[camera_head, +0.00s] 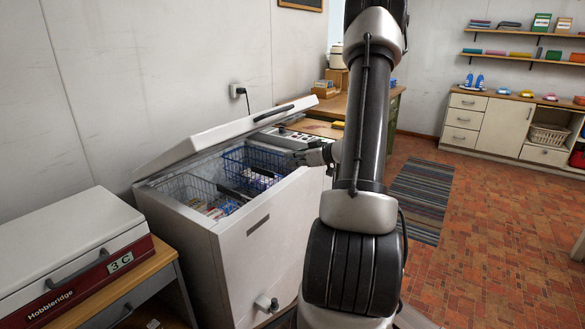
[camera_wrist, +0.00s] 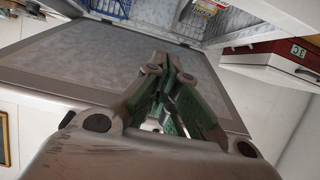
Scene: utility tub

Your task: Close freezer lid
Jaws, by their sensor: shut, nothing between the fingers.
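The white chest freezer (camera_head: 262,237) stands against the wall with its lid (camera_head: 225,133) partly open, tilted up at a low angle over the opening. A dark handle runs along the lid's raised edge near its right end. My gripper (camera_head: 300,157) is at the right end of the freezer opening, below the level of the lid's raised edge. In the wrist view the shut, empty fingers (camera_wrist: 168,88) overlap the lid's grey inner panel (camera_wrist: 90,62); I cannot tell whether they touch it.
A white and red Hobbleridge case (camera_head: 65,262) lies on a wooden bench at the left. A wooden counter (camera_head: 328,107) stands behind the freezer. The brick floor with a striped rug (camera_head: 420,195) is open at the right.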

